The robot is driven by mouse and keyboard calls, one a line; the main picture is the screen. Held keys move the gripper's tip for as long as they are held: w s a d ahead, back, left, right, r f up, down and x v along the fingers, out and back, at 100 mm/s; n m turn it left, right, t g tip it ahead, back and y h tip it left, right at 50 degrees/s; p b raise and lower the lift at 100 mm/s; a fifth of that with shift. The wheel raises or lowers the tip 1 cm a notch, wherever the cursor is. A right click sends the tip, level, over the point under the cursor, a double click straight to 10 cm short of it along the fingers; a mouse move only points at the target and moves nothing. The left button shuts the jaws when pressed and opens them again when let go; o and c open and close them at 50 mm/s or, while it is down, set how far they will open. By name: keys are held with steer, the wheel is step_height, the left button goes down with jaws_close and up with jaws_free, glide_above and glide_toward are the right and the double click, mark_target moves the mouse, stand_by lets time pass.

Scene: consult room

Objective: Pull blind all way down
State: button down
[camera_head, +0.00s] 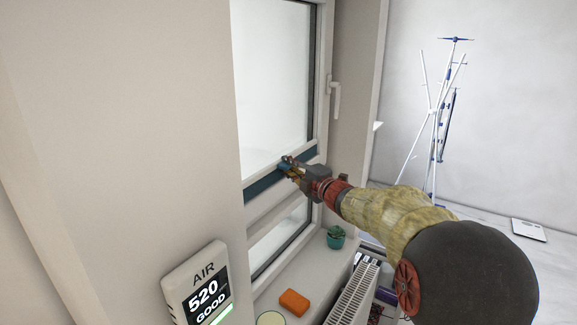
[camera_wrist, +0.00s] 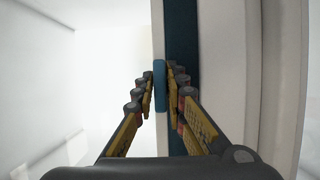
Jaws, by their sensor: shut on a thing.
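The dark blue strip of the blind (camera_head: 262,187) runs across the window at the bottom of the tall upper pane, just above the frame's crossbar. It also shows in the wrist view as an upright dark band (camera_wrist: 181,30). A small lighter blue tab (camera_wrist: 160,88) stands out from it. My gripper (camera_head: 287,167) is at the strip, its fingers shut on the tab from both sides, as the wrist view (camera_wrist: 161,82) shows. My fingers hide part of the strip. I cannot tell whether the white area above it is glass or fabric.
A white window handle (camera_head: 334,98) is on the right frame. Below, the sill holds an orange block (camera_head: 294,302) and a small potted plant (camera_head: 335,237). A radiator (camera_head: 352,296) stands in front. An air monitor (camera_head: 199,284) is on the near wall.

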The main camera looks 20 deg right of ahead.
steer(key=c, duration=1.9)
jaws_free()
steer(key=shift+s, duration=0.1)
steer(key=s, duration=0.4)
steer(key=s+d, duration=0.1)
steer(key=s, duration=0.2)
steer(key=s+d, duration=0.1)
steer(key=s, duration=0.3)
steer(key=shift+s+d, duration=0.15)
steer(key=shift+s, duration=0.15)
steer(key=shift+o, duration=0.5)
